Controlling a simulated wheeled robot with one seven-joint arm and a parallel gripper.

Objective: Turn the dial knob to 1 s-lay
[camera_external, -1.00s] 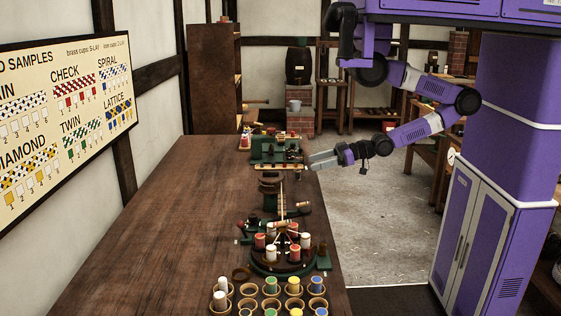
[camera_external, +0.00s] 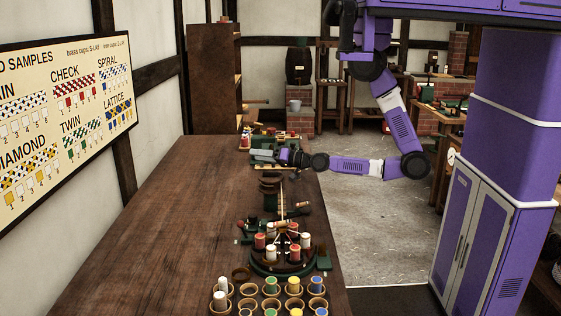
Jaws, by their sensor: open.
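My gripper (camera_external: 262,155) is over the far part of the long wooden table, at a small green machine (camera_external: 257,143). The gripper and wrist cover most of that machine. The jaws are open, though their gap is too small to make out here. The dial knob and its markings cannot be made out in this view, so I cannot tell its setting or whether the gripper touches it.
A round green-and-dark braiding stand with red and white bobbins (camera_external: 272,252) stands on the near table (camera_external: 150,240). Several cups with coloured bobbins (camera_external: 293,286) are in front. The table's left side is clear. A sample board (camera_external: 65,115) hangs on the left wall.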

